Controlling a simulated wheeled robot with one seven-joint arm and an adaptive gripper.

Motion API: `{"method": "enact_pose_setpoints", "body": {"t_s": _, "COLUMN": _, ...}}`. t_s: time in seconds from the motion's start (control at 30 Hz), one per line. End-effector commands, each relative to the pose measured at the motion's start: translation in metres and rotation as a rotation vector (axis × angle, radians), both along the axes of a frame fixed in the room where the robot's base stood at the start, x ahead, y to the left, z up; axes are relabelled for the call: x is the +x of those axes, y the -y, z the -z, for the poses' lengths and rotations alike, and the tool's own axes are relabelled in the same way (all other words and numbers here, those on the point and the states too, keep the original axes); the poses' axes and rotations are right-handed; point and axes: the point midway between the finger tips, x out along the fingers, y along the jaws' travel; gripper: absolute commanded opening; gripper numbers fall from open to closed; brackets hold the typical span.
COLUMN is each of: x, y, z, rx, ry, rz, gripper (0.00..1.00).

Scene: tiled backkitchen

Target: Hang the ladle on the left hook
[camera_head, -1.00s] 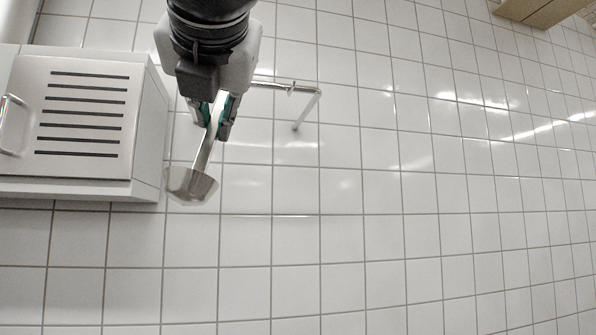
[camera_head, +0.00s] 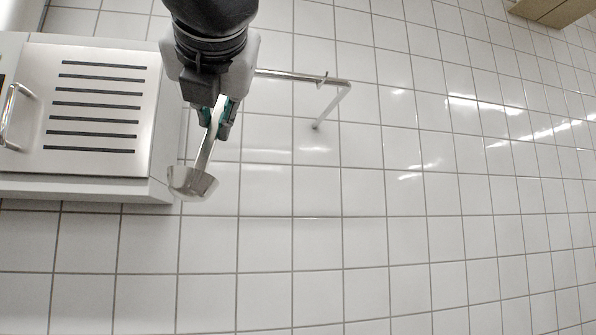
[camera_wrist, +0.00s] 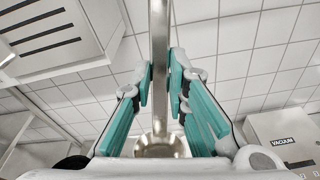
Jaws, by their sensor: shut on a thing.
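A metal ladle hangs from my gripper (camera_head: 217,112), its bowl (camera_head: 192,183) low and to the left, its handle slanting up into the jaws. In the wrist view the ladle handle (camera_wrist: 159,60) runs upright between the teal finger pads of my gripper (camera_wrist: 162,90), which are shut on it, with the bowl beyond. A metal rail (camera_head: 298,77) on the wall shows to the right of my gripper, with one small hook (camera_head: 322,79) near its right bend. My arm and gripper hide the rail's left part, so the left hook cannot be seen.
A white cabinet with a slotted metal door (camera_head: 97,112) and a bar handle stands left, close to the ladle bowl. The tiled wall (camera_head: 400,230) is bare to the right and below. A box marked VACUUM (camera_wrist: 285,140) shows in the wrist view.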

Motion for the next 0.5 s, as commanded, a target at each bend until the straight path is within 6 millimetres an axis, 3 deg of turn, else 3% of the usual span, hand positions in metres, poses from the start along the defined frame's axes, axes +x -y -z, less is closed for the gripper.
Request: {"method": "enact_pose_setpoints", "body": {"t_s": 0.5, "x": 0.028, "y": -0.008, "z": 0.003, "rx": 0.0, "ry": -0.001, "rz": -0.001, "gripper": 0.0}}
